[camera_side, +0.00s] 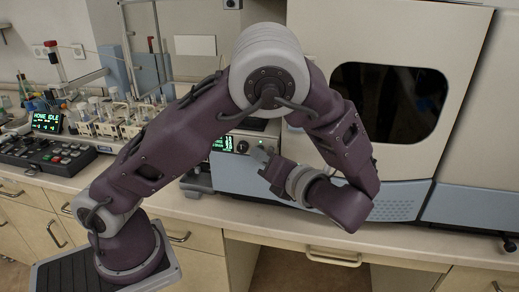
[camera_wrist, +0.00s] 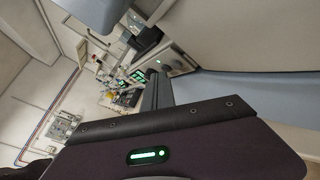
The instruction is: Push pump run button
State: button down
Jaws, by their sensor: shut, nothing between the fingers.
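The pump's front panel (camera_side: 232,145) shows in the side view as a light box with a green lit display and small round controls, low at the left of the large spectrometer. My gripper (camera_side: 262,153) is shut and empty, its tip close to the right end of this panel. I cannot tell whether it touches. The run button cannot be made out for certain; the gripper may cover it. In the wrist view my shut fingers (camera_wrist: 152,73) point at a grey panel (camera_wrist: 174,60) with a small green light (camera_wrist: 158,63).
The large spectrometer (camera_side: 465,120) with its dark window (camera_side: 390,103) fills the right. A control keyboard (camera_side: 45,155), a green display (camera_side: 46,122) and racks of vials (camera_side: 120,115) stand at the left. The counter front edge (camera_side: 400,250) is bare.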

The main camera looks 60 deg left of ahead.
jog(key=shift+s+d, duration=0.4)
jog(key=shift+s+d, duration=0.1)
jog(key=s+d, duration=0.4)
dwell(0.3)
jog(key=s+a+r+n+g+h, duration=0.2)
jog(key=s+a+n+h, duration=0.1)
jog(key=s+n+h, duration=0.55)
jog(key=s+d+r+n+t+h, duration=0.1)
jog(key=d+r+n+t+h, duration=0.1)
jog(key=n, duration=0.6)
jog(key=s+d+r+n+t+h, duration=0.1)
jog(key=d+r+n+t+h, duration=0.1)
jog(key=n+t+h, duration=0.3)
jog(key=n+h, duration=0.1)
jog(key=n, duration=0.3)
jog(key=shift+d+r+t, duration=0.25)
jog(key=shift+d+t, duration=0.05)
